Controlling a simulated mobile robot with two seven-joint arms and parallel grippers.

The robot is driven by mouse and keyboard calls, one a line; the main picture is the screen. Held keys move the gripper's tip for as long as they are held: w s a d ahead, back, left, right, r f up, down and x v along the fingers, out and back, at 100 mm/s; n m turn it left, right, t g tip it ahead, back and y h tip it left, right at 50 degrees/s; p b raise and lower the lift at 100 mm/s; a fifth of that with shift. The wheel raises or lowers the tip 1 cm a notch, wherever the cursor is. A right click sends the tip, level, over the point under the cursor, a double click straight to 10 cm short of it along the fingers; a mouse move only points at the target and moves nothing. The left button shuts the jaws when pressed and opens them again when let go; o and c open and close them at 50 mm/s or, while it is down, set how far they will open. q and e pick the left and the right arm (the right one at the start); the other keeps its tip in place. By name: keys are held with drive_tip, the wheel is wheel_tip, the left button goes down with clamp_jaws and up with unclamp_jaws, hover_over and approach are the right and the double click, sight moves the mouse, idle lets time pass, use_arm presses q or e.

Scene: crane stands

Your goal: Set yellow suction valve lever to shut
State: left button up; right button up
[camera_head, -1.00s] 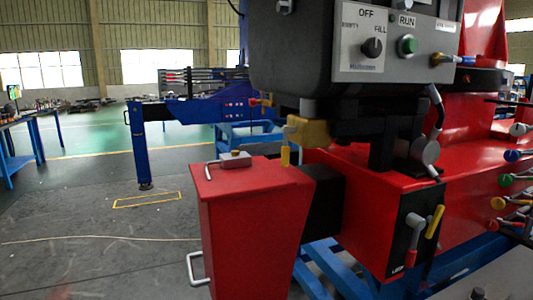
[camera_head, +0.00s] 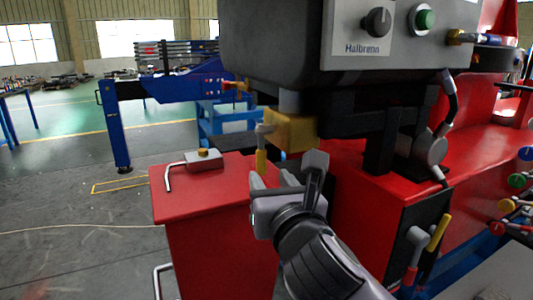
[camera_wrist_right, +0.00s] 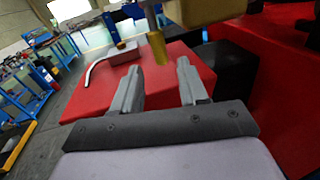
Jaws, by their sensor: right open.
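A yellow lever (camera_head: 261,161) hangs straight down on the left side of a brass valve block (camera_head: 292,131), under the grey control box. It also shows in the right wrist view (camera_wrist_right: 157,48). My right gripper (camera_head: 286,172) is open, in front of the valve and just below it. In the right wrist view the two fingers (camera_wrist_right: 158,70) point toward the lever, which appears between and slightly beyond their tips. The fingers hold nothing, and I cannot tell whether they touch the lever. My left gripper is not in view.
The red tank (camera_head: 208,230) with a bent metal handle and cap stands below the lever. The grey control box (camera_head: 280,45) hangs close above. Another yellow-handled lever (camera_head: 438,232) is on a black panel at right. Open floor lies to the left.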

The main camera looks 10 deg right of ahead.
sight(263, 164)
drive_tip(key=shift+w+r+n, duration=0.3)
drive_tip(key=shift+w+r, duration=0.05)
drive_tip(key=shift+r, duration=0.1)
drive_tip(key=shift+w+a+p, duration=0.2)
drive_tip(key=shift+w+p, duration=0.05)
drive_tip(key=shift+w, duration=1.35)
drive_tip(key=shift+w+a+p, duration=0.2)
drive_tip(key=shift+w, duration=1.4)
drive_tip(key=shift+f, duration=0.1)
clamp_jaws()
